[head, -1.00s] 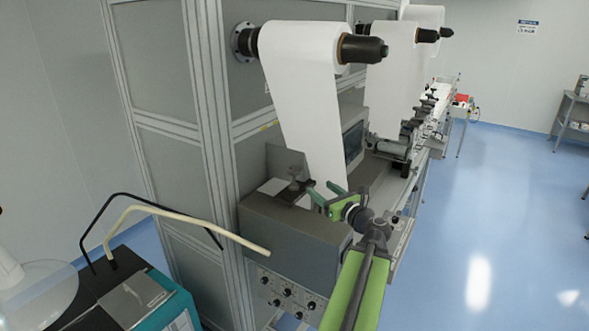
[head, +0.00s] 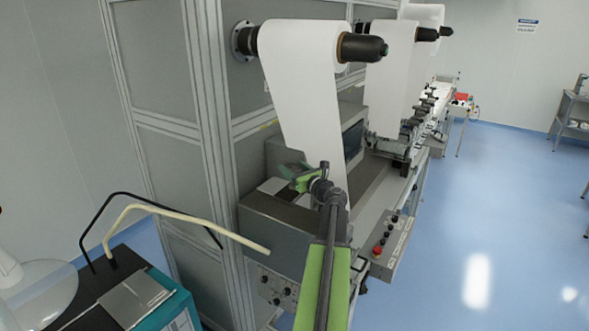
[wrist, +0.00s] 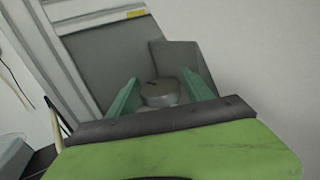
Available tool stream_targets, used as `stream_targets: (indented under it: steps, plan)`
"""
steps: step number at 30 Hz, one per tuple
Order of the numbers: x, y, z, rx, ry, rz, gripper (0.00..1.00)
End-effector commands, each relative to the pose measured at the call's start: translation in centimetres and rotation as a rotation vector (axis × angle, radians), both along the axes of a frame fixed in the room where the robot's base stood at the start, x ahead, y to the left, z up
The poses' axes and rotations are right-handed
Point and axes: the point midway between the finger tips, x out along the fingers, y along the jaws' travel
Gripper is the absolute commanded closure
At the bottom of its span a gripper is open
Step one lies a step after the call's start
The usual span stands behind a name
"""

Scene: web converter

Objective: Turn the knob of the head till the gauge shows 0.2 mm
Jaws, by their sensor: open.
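A round grey knob (wrist: 160,94) with a dark mark on its top shows in the wrist view, between my two green fingers. My gripper (wrist: 159,79) is open, with a finger on each side of the knob and a visible gap to it. In the head view my gripper (head: 291,173) is over the top of the grey cabinet (head: 275,218), and it covers the knob and most of the head there. I cannot make out a gauge reading in either view.
A white web (head: 305,95) hangs from its roll close behind my gripper. A grey upright plate (wrist: 178,60) stands behind the knob. A control box with a red button (head: 378,250) is at the right.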

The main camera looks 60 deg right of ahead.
Motion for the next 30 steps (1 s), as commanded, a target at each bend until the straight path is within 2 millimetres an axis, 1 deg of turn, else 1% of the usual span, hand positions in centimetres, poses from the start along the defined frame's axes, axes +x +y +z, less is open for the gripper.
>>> stream_targets:
  steps: [4,5,15,16,18,23,30]
  plan:
    - [0.0,0.0,0.0,0.000,0.000,0.000,0.41]
    - [0.0,0.0,0.0,0.000,0.000,0.000,0.44]
    - [0.0,0.1,0.0,0.000,0.000,0.001,0.88]
    - [0.0,-0.8,0.0,0.000,0.000,-0.001,0.90]
    - [-0.1,-0.2,0.0,0.000,0.000,-0.002,0.91]
    - [0.0,0.1,0.0,0.000,0.000,-0.022,0.90]
    - [0.0,0.4,0.0,0.001,0.000,-0.136,0.90]
